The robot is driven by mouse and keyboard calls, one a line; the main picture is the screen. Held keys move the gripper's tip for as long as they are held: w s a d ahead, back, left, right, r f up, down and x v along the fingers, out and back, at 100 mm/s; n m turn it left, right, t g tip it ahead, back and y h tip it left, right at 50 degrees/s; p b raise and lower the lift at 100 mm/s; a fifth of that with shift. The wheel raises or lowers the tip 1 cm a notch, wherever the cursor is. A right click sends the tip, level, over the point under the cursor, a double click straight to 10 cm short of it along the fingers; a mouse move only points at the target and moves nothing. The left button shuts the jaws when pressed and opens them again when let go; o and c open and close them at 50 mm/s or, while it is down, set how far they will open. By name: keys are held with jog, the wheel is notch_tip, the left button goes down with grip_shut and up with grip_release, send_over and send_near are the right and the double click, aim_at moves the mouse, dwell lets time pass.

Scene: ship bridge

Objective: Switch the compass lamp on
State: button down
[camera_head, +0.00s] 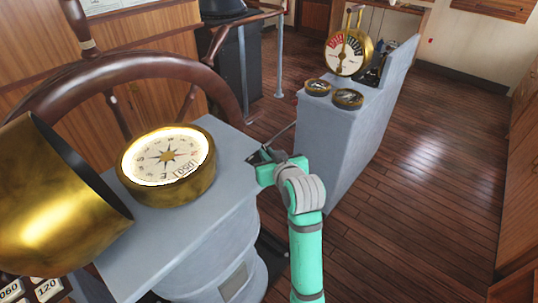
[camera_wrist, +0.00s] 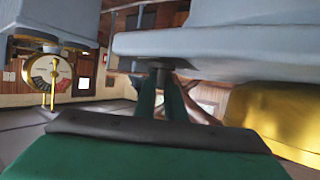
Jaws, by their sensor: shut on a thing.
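The compass (camera_head: 167,160) is a round brass case on the grey pedestal top (camera_head: 222,190). Its white dial looks bright, with a glowing ring around the rim. My gripper (camera_head: 262,155) is at the pedestal's right edge, beside the compass. In the wrist view, my gripper (camera_wrist: 161,90) has its two green fingers close together on a small dark knob (camera_wrist: 162,73) by the edge of the grey top. The knob is mostly hidden by the fingers, and its exact position cannot be told.
A large brass hood (camera_head: 50,215) lies tilted left of the compass. The wooden ship's wheel (camera_head: 125,68) stands behind it. A grey console (camera_head: 335,125) with a brass telegraph (camera_head: 348,53) stands to the right. The wooden floor (camera_head: 430,165) farther right is clear.

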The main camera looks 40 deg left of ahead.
jog(key=shift+w, duration=0.1)
jog(key=c, duration=1.8)
grip_release()
jog(key=v, duration=1)
jog(key=shift+s+d+r, duration=0.2)
jog(key=shift+s+d, duration=0.05)
jog(key=shift+s, duration=0.05)
